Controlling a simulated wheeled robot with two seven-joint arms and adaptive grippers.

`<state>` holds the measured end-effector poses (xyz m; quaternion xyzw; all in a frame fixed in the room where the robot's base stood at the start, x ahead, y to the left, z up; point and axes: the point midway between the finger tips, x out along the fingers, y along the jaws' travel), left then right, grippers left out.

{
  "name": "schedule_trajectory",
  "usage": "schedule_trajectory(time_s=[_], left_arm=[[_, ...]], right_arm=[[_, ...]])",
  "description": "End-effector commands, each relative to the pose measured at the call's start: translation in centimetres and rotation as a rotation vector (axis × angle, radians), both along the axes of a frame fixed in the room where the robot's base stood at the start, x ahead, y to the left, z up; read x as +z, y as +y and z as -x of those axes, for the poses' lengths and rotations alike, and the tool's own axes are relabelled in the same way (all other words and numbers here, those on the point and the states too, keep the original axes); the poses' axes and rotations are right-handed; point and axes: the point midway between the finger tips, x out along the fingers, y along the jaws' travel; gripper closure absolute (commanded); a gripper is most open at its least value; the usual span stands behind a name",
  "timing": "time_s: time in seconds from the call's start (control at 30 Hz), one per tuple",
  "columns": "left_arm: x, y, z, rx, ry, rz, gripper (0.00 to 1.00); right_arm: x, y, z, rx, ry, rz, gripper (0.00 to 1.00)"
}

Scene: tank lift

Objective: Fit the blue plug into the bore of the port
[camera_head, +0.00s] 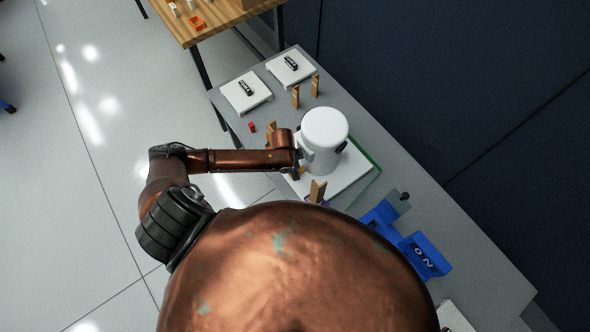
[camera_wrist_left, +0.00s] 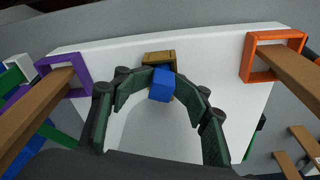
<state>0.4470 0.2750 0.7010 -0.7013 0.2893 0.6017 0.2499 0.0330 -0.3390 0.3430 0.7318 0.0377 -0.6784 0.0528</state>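The blue plug (camera_wrist_left: 160,86) is between the dark green fingertips of my left gripper (camera_wrist_left: 160,80) in the left wrist view. The fingertips press on it from both sides. The wooden square port (camera_wrist_left: 158,58) is directly beyond the plug on a white plate (camera_wrist_left: 220,55). The plug's far end overlaps the port's opening, and dark blue shows inside the rim. I cannot tell how deep the plug sits in the bore. My right gripper is in neither view.
An orange square frame (camera_wrist_left: 262,62) and a purple one (camera_wrist_left: 62,72) flank the port, each with a wooden bar rising toward the camera. In the head view, blue stands (camera_head: 424,255) are at right on the grey table (camera_head: 470,262). Two white plates with black items lie toward the back.

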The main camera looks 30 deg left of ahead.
Motion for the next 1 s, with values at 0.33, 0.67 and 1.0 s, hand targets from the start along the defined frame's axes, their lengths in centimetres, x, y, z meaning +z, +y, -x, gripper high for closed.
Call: schedule_trajectory(time_s=[0.33, 0.67, 1.0], left_arm=[[1.2, 0.1, 0.4, -0.001, 0.008, -0.003, 0.66], [8.6, 0.8, 0.8, -0.002, 0.001, -0.002, 0.66], [12.9, 1.2, 1.2, -0.001, 0.001, -0.001, 0.66]], right_arm=[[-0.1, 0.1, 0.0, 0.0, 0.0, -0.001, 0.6], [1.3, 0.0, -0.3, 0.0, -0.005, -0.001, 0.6], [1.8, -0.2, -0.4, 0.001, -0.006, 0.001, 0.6]])
